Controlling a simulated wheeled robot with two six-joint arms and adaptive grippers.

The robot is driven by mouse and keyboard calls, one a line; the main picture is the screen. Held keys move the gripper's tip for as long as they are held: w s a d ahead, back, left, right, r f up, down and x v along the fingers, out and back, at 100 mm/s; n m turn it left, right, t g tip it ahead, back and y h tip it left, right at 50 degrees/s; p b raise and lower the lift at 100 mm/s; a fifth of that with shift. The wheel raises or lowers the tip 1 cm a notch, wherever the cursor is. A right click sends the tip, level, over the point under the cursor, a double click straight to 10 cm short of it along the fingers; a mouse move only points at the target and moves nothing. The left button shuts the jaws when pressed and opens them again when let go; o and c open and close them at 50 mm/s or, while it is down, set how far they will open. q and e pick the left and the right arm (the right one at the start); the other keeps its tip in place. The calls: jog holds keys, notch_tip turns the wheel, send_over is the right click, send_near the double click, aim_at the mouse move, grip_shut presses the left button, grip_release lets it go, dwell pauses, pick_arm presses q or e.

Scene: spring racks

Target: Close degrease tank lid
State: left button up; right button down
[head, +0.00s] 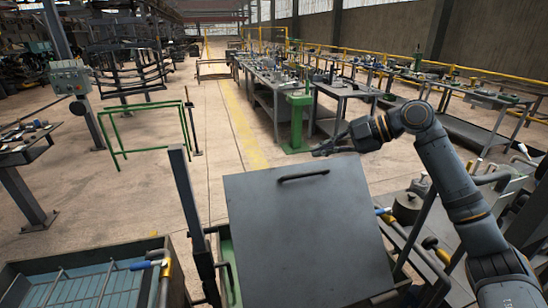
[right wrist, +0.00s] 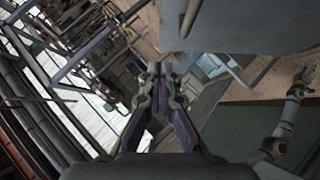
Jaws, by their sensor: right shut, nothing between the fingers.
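The degrease tank lid (head: 300,235) is a flat dark grey panel with a bar handle (head: 302,176) near its far edge. It looks raised and tilted over the green-rimmed tank (head: 227,265), which it mostly hides. My right gripper (head: 327,146) is shut and empty, just beyond the lid's far edge and apart from the handle. In the right wrist view my right gripper (right wrist: 158,80) has its fingers together, and a grey panel, probably the lid (right wrist: 250,22), fills the top. What looks like my left gripper (right wrist: 304,78) is small at the right of that view; its jaws are unclear.
A dark post (head: 186,200) stands left of the lid. A bin with a blue interior (head: 85,285) is at the lower left. A green frame (head: 150,150) and a green pedestal (head: 298,120) stand farther back. Floor is clear around the yellow line (head: 240,120).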

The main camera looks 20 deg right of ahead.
jog(key=p+x, duration=0.2)
jog(key=x, duration=0.1)
jog(key=p+x, duration=0.2)
jog(key=x, duration=0.1)
jog(key=p+x, duration=0.2)
jog(key=x, duration=0.2)
jog(key=shift+a+r, duration=0.3)
jog(key=shift+a, duration=0.05)
jog(key=shift+w+f+p, duration=1)
jog(key=shift+w+f, duration=0.15)
jog(key=shift+f, duration=0.1)
jog(key=shift+w+d+f, duration=0.2)
jog(key=shift+w+f, duration=0.05)
jog(key=shift+f, duration=0.15)
pick_arm(q)
notch_tip(320, 180, up, 8)
jog(key=a, duration=0.1)
jog(key=shift+w, duration=0.15)
jog(key=shift+a+f, duration=0.1)
jog(key=shift+f, duration=0.05)
pick_arm(e)
jog(key=shift+a, duration=0.15)
